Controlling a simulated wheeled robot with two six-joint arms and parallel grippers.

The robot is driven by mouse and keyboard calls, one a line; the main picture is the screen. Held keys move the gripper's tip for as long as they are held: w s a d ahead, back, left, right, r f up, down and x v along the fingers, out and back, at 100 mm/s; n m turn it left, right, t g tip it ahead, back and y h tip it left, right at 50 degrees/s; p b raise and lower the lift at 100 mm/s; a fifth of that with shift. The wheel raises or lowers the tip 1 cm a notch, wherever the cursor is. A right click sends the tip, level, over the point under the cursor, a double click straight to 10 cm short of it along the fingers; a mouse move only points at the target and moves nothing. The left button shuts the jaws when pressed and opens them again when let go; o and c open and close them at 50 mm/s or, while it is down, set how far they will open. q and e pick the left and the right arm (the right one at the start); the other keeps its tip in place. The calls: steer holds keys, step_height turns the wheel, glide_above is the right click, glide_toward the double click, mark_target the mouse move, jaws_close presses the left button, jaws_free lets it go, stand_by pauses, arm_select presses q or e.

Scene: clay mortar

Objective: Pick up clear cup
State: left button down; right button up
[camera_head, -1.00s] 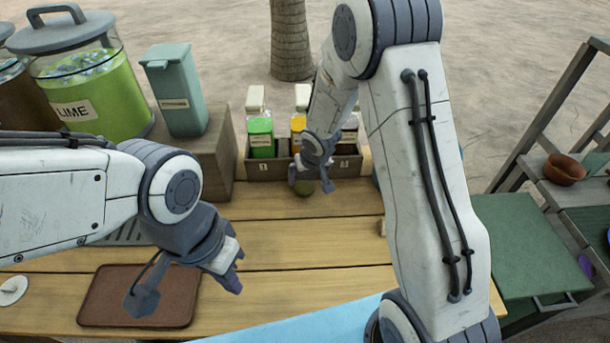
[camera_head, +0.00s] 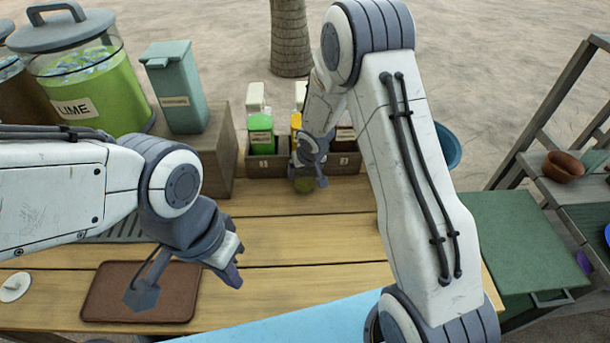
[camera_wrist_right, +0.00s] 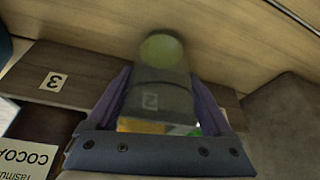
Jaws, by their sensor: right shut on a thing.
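My right gripper (camera_head: 307,178) is above the table in front of the bottle box. In the right wrist view its fingers (camera_wrist_right: 160,90) are on both sides of the clear cup (camera_wrist_right: 158,82), shut on it. A box label "2" shows through the cup's wall, and a greenish round end shows at its far end. In the head view the gripper mostly hides the cup; a small greenish round part (camera_head: 304,186) shows below the fingers. My left gripper (camera_head: 232,268) hangs empty over the table near the brown tray; its finger gap is unclear.
A wooden box (camera_head: 343,164) with several bottles stands behind the right gripper. A lime container (camera_head: 95,95) and a teal bin (camera_head: 180,100) stand at left. The brown tray (camera_head: 100,300) lies front left. A blue bowl (camera_head: 448,147) is partly behind my right arm. The middle tabletop is clear.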

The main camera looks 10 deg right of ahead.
steer(key=shift+r+p, duration=0.85)
steer(key=s+d+r+p, duration=0.8)
steer(key=d+r, duration=0.1)
steer(key=s+a+r, duration=0.2)
steer(key=s+a, duration=0.2)
steer(key=a, duration=0.2)
